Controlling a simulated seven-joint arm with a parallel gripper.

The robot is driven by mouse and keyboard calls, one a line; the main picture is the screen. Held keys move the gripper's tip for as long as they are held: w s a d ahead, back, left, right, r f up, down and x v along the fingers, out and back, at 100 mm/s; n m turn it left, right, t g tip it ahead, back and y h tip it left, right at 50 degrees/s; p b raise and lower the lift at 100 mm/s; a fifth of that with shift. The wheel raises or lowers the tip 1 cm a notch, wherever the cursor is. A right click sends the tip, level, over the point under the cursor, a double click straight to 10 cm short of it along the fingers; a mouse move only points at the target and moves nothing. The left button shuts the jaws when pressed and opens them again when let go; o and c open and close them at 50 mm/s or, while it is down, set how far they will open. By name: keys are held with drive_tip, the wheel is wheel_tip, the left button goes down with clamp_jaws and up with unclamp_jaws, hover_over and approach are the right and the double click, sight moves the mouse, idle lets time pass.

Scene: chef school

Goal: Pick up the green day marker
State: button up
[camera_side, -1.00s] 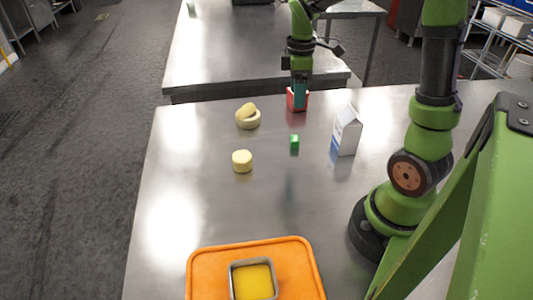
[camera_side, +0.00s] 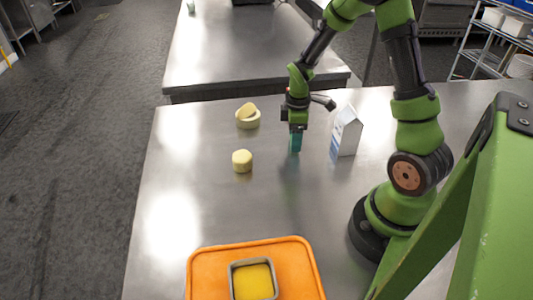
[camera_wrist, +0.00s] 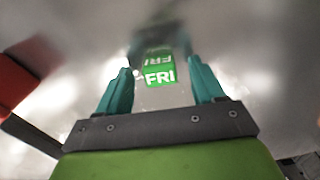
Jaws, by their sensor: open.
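The green day marker (camera_wrist: 160,76) is a small green block with white "FRI" lettering. In the wrist view it lies on the shiny steel table, between and slightly beyond my fingertips, with a gap on each side. My gripper (camera_side: 295,144) is open and points down low over the table in the side view. It also shows in the wrist view (camera_wrist: 161,68), with a teal finger on either side of the marker. In the side view the gripper hides the marker.
A milk carton (camera_side: 346,132) stands close to the right of my gripper. A pale round piece (camera_side: 242,161) and a pale stack (camera_side: 248,117) are to the left. A red object (camera_wrist: 14,84) is at the wrist view's left edge. An orange board (camera_side: 225,262) with a metal tin (camera_side: 236,282) is in front.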

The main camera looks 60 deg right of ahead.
drive_tip(key=shift+f, duration=0.35)
drive_tip(key=shift+c, duration=0.5)
drive_tip(key=c, duration=1)
